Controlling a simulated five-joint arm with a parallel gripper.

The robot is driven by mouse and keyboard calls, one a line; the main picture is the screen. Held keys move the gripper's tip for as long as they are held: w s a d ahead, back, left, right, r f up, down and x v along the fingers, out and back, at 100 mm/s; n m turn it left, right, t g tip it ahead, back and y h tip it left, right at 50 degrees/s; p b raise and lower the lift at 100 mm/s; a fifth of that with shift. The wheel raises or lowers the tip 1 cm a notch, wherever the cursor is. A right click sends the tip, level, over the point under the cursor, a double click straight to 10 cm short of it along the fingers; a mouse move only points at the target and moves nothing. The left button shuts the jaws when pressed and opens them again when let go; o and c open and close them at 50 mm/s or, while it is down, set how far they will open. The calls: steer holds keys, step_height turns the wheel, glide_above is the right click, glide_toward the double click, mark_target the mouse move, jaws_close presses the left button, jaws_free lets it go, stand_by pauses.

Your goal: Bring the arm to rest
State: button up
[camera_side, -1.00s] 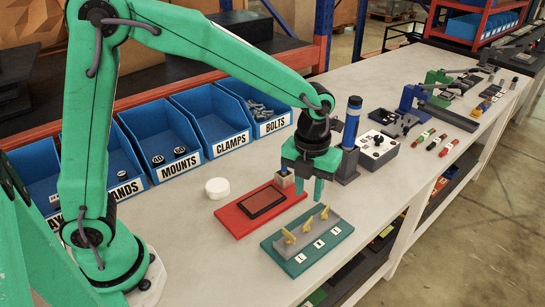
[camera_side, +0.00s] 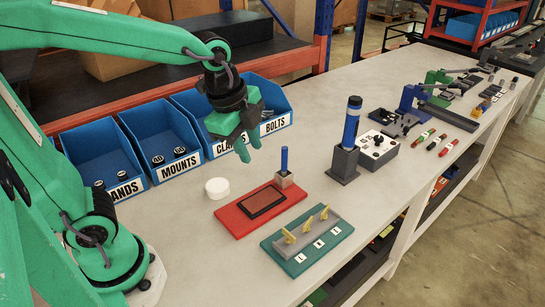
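My gripper (camera_side: 247,150) hangs in the air in front of the blue bins, over the clamps bin label. Its two green fingers point down and toward the right. I cannot tell how far apart they are, and nothing shows between them. My arm reaches in from the left, bent, with its upper link nearly level. The light tower (camera_side: 351,122) stands upright in a dark grey block, with a blue body and a black top. A thin blue rod (camera_side: 284,160) stands in a small grey-brown block by the red plate.
Blue bins (camera_side: 152,147) line the back. A red plate (camera_side: 238,220), a green plate with yellow levers (camera_side: 280,261) and a white round cap (camera_side: 217,188) lie on the table. A grey button box (camera_side: 377,150) stands right of the tower. The front left tabletop is clear.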

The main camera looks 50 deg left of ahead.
steer(key=s+a+r+n+t, duration=0.1)
steer(key=s+a+n, duration=0.3)
steer(key=s+n, duration=0.4)
steer(key=shift+s+a+r+n+t+y, duration=0.35)
steer(key=shift+n+t, duration=0.35)
steer(key=shift+n, duration=2.5)
